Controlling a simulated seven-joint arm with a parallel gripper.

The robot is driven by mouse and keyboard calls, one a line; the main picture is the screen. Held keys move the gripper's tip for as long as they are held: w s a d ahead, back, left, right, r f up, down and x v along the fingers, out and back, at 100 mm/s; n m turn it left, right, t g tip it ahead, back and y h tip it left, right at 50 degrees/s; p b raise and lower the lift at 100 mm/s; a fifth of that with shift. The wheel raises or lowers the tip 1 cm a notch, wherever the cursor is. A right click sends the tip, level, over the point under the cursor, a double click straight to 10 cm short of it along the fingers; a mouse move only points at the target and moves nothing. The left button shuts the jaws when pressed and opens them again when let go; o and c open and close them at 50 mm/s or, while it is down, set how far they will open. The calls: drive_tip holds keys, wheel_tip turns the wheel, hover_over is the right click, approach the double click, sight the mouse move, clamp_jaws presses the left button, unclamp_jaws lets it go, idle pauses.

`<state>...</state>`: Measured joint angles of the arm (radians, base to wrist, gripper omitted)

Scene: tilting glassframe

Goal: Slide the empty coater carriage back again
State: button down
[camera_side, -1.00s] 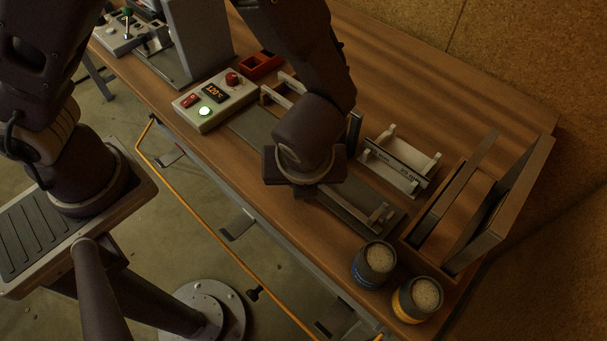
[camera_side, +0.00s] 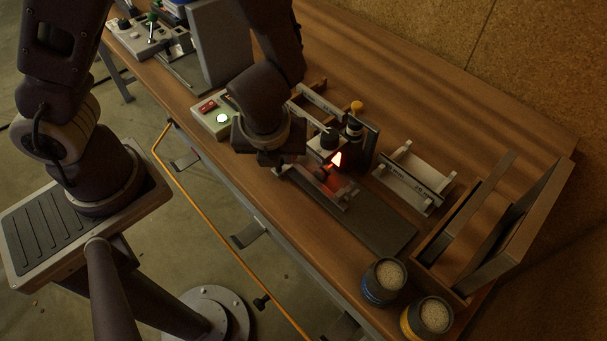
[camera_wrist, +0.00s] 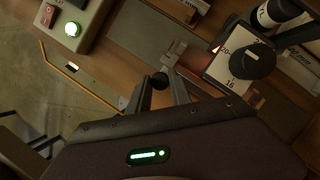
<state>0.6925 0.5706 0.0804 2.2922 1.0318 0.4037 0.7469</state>
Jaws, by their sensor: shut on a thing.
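The coater carriage (camera_side: 322,190), a narrow frame with pale ends, sits on the grey track beside a coater head (camera_side: 352,135) with a yellow knob. A red glow falls on the carriage's bed, which looks empty. My gripper (camera_side: 280,166) is at the carriage's left front side; its fingertips are mostly hidden in the side view. In the wrist view my gripper (camera_wrist: 163,88) is shut on a round dark knob (camera_wrist: 159,81), apparently the carriage's. A numbered dial (camera_wrist: 248,63) stands close to the right of it.
A control box (camera_side: 215,115) with a lit green button stands left of the track. A white-ended rack (camera_side: 414,180) and a wooden box with upright panels (camera_side: 490,225) are on the right. Two jars (camera_side: 384,282) stand near the front edge. The track's right end (camera_side: 385,228) is bare.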

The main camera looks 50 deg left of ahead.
drive_tip(key=a, duration=1.1)
drive_tip(key=shift+a, duration=0.2)
drive_tip(key=c, duration=1.4)
unclamp_jaws()
drive_tip(key=shift+a, duration=0.1)
drive_tip(key=shift+o, duration=1.1)
drive_tip(key=shift+d, duration=0.25)
